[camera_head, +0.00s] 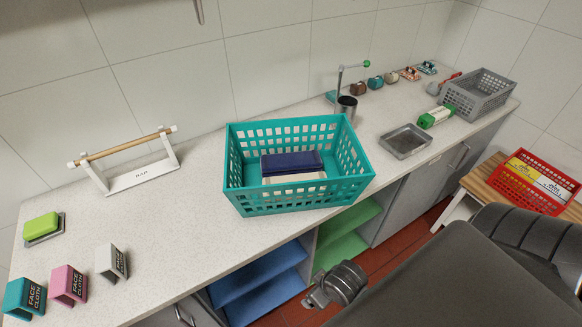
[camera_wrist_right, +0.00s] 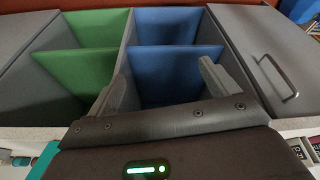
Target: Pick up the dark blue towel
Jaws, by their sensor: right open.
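The dark blue towel (camera_head: 290,162) lies folded inside the teal basket (camera_head: 298,196) on the counter, in the head view. It rests on top of a folded cream towel (camera_head: 296,178). My right gripper (camera_head: 316,297) is in front of the counter, below and to the right of the basket, apart from the towel. In the right wrist view my right gripper (camera_wrist_right: 165,72) has its two fingers spread with nothing between them. The towel does not show in the wrist view. My left gripper is in neither view.
A towel bar stand (camera_head: 125,165) stands to the left on the counter (camera_head: 180,235). A grey metal tray (camera_head: 405,141) and a grey basket (camera_head: 479,94) are to the right. Below the counter are blue shelves (camera_head: 262,282) and green shelves (camera_head: 340,250).

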